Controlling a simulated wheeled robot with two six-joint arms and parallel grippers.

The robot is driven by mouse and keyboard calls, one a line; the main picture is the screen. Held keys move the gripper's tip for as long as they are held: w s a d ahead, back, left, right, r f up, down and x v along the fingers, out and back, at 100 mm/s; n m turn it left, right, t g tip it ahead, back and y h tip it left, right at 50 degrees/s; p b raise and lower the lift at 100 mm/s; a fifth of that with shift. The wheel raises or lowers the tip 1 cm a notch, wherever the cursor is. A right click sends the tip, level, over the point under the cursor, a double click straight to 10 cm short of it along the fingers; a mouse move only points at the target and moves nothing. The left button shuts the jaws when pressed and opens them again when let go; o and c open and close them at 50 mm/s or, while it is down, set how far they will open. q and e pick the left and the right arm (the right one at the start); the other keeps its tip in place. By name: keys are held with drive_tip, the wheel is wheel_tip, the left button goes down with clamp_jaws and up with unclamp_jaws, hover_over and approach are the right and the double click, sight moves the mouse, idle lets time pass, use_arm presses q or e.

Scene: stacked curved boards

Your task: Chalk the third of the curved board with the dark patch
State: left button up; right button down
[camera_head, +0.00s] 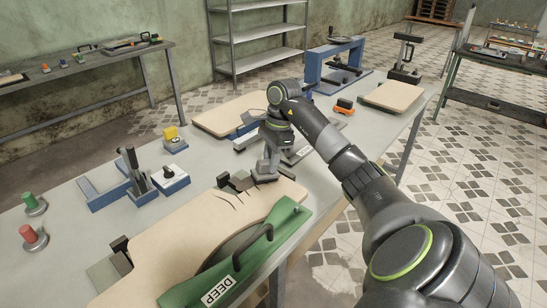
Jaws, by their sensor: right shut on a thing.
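A pale curved board (160,238) lies at the front of the bench, partly under a green template marked DEEP (290,215). Short dark curved strokes (227,197) show on the board's far part. I cannot clearly make out a dark patch on it. My right gripper (265,176) points down at the board's far edge, beside dark blocks (238,181). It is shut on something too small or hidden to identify. My left gripper is not in view.
Other pale boards lie behind (228,113) and at the far right (392,95). A blue fixture (108,195), red knob (30,235) and green knob (33,202) stand at left. A blue press (335,66) stands at the back. Bare bench shows at left.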

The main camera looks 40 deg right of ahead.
sight(262, 164)
drive_tip(key=shift+a+f, duration=0.2)
drive_tip(key=shift+f, duration=0.05)
drive_tip(key=shift+a, duration=0.55)
drive_tip(key=shift+s+a+r+p, duration=0.15)
drive_tip(key=shift+a+p, duration=0.15)
drive_tip(key=shift+a, duration=0.65)
drive_tip(key=shift+a, duration=0.1)
drive_tip(key=shift+s+a+r+p, duration=0.1)
drive_tip(key=shift+a+r+p, duration=0.05)
drive_tip(key=shift+a+p, duration=1.1)
drive_tip(key=shift+a, duration=0.1)
